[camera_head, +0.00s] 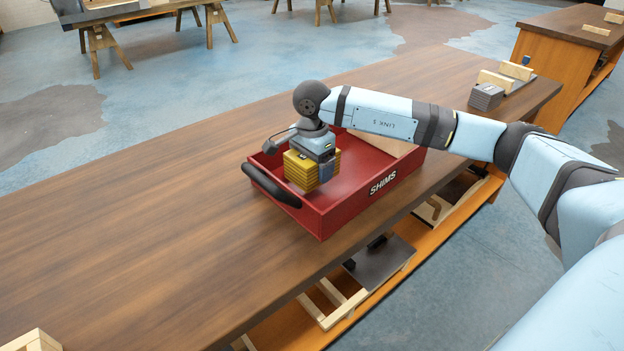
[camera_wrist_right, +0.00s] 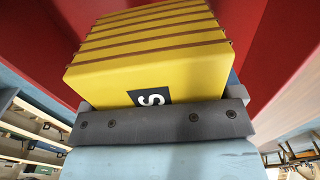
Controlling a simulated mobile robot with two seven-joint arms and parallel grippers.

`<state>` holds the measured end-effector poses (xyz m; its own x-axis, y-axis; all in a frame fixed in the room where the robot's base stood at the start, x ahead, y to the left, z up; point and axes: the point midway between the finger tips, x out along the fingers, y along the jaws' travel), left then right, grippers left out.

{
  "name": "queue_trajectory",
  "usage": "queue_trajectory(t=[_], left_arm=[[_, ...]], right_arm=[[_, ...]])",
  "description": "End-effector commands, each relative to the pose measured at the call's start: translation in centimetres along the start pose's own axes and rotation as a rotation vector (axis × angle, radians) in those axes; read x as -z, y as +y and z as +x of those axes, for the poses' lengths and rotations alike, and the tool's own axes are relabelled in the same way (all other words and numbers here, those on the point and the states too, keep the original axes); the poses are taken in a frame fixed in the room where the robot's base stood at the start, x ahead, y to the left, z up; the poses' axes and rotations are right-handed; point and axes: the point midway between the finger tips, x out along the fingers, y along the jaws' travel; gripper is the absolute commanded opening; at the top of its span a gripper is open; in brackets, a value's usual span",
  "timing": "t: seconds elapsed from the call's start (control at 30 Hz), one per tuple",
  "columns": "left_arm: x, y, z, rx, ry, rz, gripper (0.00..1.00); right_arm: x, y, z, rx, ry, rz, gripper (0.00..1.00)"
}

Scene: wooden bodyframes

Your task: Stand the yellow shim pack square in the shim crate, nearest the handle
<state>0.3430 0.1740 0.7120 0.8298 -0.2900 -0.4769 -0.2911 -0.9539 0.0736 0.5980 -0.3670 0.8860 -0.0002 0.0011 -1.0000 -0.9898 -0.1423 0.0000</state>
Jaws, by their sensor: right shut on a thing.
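The yellow shim pack (camera_head: 299,174) has thin dark bands between its layers. It is at the handle end of the red shim crate (camera_head: 352,203), close to the black handle (camera_head: 272,187). My right gripper (camera_head: 318,160) is shut on the pack from its right side. In the right wrist view the banded pack (camera_wrist_right: 150,60), with a black "S" label, sits against the grey gripper (camera_wrist_right: 165,121), and red crate walls show around it. I cannot tell whether the pack's underside touches the crate floor. My left gripper is not in view.
A pale wooden piece (camera_head: 388,146) lies in the crate's far right part, behind my right arm. A dark grey block (camera_head: 486,96) and pale wood blocks (camera_head: 515,71) are at the bench's far right. The wooden bench top (camera_head: 130,220) left of the crate is clear.

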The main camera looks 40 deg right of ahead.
Motion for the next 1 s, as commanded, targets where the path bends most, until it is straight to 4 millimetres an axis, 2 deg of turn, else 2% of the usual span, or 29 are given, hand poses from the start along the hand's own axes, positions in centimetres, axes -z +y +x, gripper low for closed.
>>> queue_trajectory(t=[0.3, 0.67, 0.7, 0.73, 0.77, 1.0], left_arm=[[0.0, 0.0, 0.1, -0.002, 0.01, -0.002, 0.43], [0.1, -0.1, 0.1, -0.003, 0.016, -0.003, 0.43], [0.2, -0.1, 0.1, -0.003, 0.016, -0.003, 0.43], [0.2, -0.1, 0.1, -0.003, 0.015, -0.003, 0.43], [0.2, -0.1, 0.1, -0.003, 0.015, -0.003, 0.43], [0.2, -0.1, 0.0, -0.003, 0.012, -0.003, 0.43]], right_arm=[[0.0, 0.0, 4.0, -0.002, 0.001, 0.001, 0.53], [0.0, 0.0, 4.5, 0.0, 0.001, 0.0, 0.53], [0.0, 0.0, 4.5, 0.0, 0.001, 0.0, 0.9], [0.0, 0.0, 4.4, 0.0, 0.001, 0.0, 0.96], [0.0, 0.0, 4.4, 0.0, 0.001, 0.0, 1.0], [0.0, 0.0, 4.2, 0.0, 0.001, 0.0, 1.0]])
